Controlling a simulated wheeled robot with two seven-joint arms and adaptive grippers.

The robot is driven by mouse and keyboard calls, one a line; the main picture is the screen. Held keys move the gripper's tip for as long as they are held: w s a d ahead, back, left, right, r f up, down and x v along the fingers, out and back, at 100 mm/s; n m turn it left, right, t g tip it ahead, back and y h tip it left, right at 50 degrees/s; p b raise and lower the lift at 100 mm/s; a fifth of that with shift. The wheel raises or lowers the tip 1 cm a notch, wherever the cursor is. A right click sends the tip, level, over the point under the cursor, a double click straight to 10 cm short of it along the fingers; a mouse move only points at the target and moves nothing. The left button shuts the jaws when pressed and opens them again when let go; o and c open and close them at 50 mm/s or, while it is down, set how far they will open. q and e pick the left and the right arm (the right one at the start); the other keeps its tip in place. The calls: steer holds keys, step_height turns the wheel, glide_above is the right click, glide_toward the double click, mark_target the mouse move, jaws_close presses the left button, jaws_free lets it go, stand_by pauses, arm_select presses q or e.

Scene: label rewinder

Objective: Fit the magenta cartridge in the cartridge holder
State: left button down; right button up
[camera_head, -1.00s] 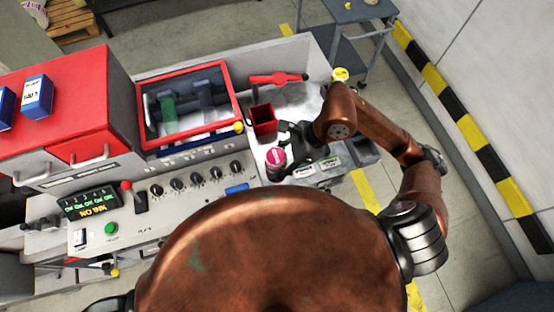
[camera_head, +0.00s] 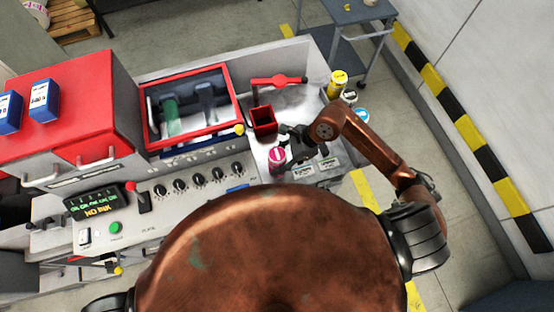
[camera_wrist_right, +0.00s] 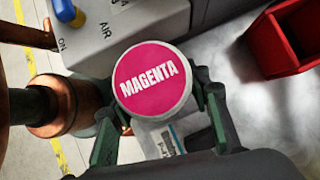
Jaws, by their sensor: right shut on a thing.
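The magenta cartridge (camera_head: 277,157) has a round pink top and a white side, and it stands about upright at the front right of the machine top. In the right wrist view its labelled top (camera_wrist_right: 153,80) faces the camera between the two fingers. My right gripper (camera_head: 283,149) is shut on it from the right, and the fingers also show in the wrist view (camera_wrist_right: 160,112). A red open-topped square box (camera_head: 264,121), perhaps the cartridge holder, is just behind the cartridge and apart from it. I cannot tell the gap under the cartridge. My left gripper is not in view.
Yellow (camera_head: 337,84), black-topped (camera_head: 349,97) and blue-topped (camera_head: 361,116) cartridges stand at the machine's right edge. The control panel with knobs (camera_head: 198,180) and a lit display (camera_head: 97,206) is left of the cartridge.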

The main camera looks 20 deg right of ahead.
steer(key=shift+f, duration=0.15)
steer(key=o, duration=1.5)
steer(key=shift+o, duration=0.2)
